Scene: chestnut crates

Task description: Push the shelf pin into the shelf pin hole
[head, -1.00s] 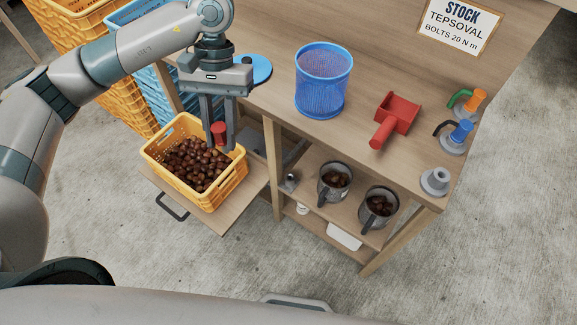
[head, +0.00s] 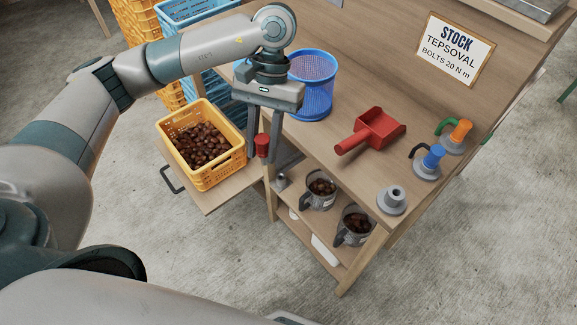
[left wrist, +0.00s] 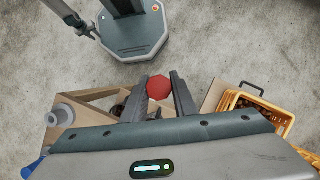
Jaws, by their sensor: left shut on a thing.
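My left gripper (head: 260,157) is shut on a red knob-like piece (head: 262,144), which I take to be the shelf pin. The piece also shows between the fingers in the left wrist view (left wrist: 158,87); any shaft below it is hidden. The gripper hangs in front of the bench's front edge, just right of the chestnut crate. A grey round flange with an open hole (head: 392,199) stands at the bench's near right corner, well apart from the pin. A small grey metal fitting (head: 281,181) sits on the shelf below. I cannot tell which is the shelf pin hole. My right gripper is not in view.
A yellow crate of chestnuts (head: 222,178) stands on a pulled-out board. The bench top holds a blue mesh bin (head: 314,90), a red scoop (head: 375,130), and blue (head: 434,157) and orange (head: 461,131) handled pieces on grey bases. Two chestnut-filled jugs (head: 320,190) stand on the shelf.

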